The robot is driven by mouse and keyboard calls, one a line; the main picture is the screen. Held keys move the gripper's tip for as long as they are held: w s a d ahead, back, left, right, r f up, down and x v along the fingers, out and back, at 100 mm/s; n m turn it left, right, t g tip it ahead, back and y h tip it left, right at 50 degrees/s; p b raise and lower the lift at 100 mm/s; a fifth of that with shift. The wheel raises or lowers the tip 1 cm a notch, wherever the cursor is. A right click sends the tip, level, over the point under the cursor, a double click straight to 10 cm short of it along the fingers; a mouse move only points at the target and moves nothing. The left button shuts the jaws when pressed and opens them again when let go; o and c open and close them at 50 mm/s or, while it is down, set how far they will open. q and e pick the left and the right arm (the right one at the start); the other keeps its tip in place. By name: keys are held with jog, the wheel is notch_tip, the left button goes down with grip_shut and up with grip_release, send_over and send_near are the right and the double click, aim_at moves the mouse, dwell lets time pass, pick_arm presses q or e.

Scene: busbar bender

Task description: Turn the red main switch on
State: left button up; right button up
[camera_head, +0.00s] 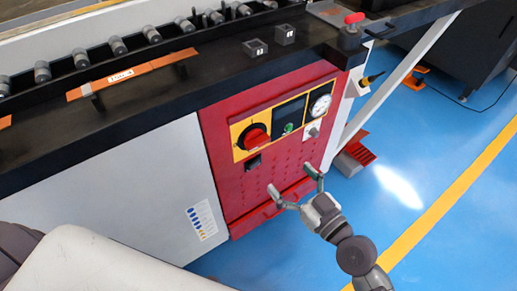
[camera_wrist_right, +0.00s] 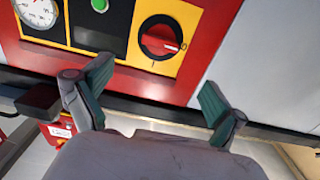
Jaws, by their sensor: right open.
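The red main switch (camera_head: 254,138) is a round red knob on a yellow plate, on the front of the red machine panel (camera_head: 225,160). In the right wrist view the switch (camera_wrist_right: 160,40) shows turned over, with a white mark on its handle and a "0" beside it. My right gripper (camera_head: 290,179) is open and empty, below and to the right of the switch in the head view, apart from it. In the wrist view the fingers (camera_wrist_right: 155,77) are spread wide, with the switch beyond the gap between them. My left gripper is not in view.
A green button (camera_head: 288,128), a round gauge (camera_head: 319,106) and a small dark square socket (camera_head: 253,162) sit near the switch. A black worktop (camera_head: 130,115) overhangs the panel.

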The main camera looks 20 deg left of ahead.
aim_at(261, 144)
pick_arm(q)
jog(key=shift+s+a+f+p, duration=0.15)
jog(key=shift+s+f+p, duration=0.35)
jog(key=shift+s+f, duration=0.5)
pick_arm(e)
jog(key=x, duration=1.3)
jog(key=shift+w+a, duration=0.2)
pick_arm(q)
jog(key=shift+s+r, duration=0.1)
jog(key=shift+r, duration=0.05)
pick_arm(e)
jog(key=c, duration=1.1)
jog(key=shift+c, duration=0.2)
